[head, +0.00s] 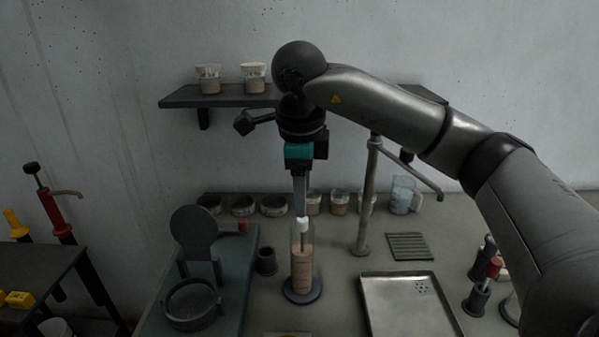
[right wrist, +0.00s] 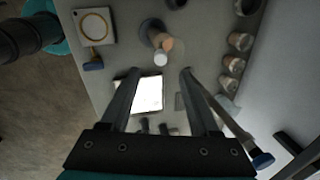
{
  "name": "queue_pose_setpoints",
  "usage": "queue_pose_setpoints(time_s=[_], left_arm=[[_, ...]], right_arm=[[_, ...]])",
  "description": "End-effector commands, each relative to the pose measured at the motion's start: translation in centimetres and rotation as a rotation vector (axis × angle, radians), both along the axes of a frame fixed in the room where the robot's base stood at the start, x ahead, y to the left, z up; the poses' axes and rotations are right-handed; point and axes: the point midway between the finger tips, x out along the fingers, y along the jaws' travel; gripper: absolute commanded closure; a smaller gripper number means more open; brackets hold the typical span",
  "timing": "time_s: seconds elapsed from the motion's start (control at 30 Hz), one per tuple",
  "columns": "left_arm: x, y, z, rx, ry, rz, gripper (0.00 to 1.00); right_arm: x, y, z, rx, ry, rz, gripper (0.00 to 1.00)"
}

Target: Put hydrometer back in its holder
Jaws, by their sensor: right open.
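The hydrometer (head: 303,225) shows as a white top sticking out of a clear cylinder (head: 302,272) with brownish liquid and a dark round base. In the right wrist view its white end (right wrist: 160,59) lies just beyond my fingertips, roughly midway between them. My right gripper (head: 301,212) points down over the cylinder, open and empty. In the right wrist view its two fingers (right wrist: 160,76) are apart. A small dark cup (head: 265,262) stands left of the cylinder; I cannot tell whether it is the holder. My left gripper is not in view.
A metal tray (head: 408,306) lies right of the cylinder, with a post stand (head: 368,200) behind it. A hinged round device (head: 192,300) stands left. Dark cups with tools (head: 478,296) stand far right. Jars and a measuring jug (head: 403,196) line the back. A shelf (head: 185,98) hangs above.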

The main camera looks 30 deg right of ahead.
Motion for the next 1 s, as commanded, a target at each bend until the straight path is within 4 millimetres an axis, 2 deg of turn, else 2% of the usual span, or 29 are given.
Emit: queue_pose_setpoints(time_s=[0.03, 0.3, 0.5, 0.7, 0.93, 1.0], left_arm=[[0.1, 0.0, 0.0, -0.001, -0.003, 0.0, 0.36], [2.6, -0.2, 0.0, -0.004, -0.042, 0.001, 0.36], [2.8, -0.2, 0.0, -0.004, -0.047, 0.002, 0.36], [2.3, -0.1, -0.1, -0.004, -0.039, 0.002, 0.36], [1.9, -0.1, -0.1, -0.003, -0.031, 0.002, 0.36], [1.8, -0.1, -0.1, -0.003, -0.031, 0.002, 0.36]], right_arm=[[0.1, -0.1, -1.2, 0.0, 0.005, 0.0, 0.38], [1.0, -0.8, -6.2, 0.0, 0.005, -0.001, 0.38], [1.4, -1.1, -8.6, 0.001, 0.003, 0.001, 0.38], [1.6, -1.2, -9.5, 0.001, 0.0, 0.002, 0.38], [1.6, -1.2, -9.5, 0.001, 0.0, 0.002, 0.38], [1.6, -1.2, -9.5, 0.001, 0.0, 0.002, 0.45]])
